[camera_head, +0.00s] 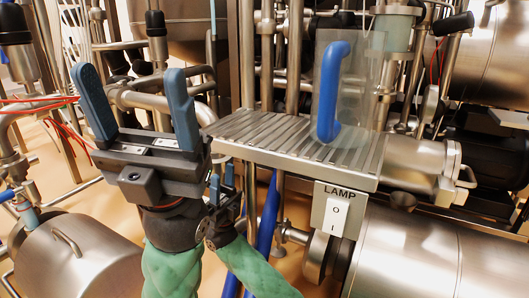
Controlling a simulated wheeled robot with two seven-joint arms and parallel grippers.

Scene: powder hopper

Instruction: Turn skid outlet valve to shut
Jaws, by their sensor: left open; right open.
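My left gripper (131,72) is large in the left of the head view, upright, with its two blue-grey fingers wide apart and nothing between them. My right gripper (222,174) shows lower, just right of the left one and partly hidden by it. Its small blue fingers are apart, and I see nothing held. No part is labelled as the skid outlet valve, so I cannot tell which one it is. A black-handled lever (453,25) is at upper right, apart from both grippers. A blue lever-like part (6,195) is at the left edge.
A slatted metal shelf (240,133) stands right of my grippers. A clear panel with a blue handle (332,90) stands over it. A LAMP switch (337,214) hangs below. Steel tanks (80,262) and dense pipes surround the grippers. Some tan floor (110,215) is bare.

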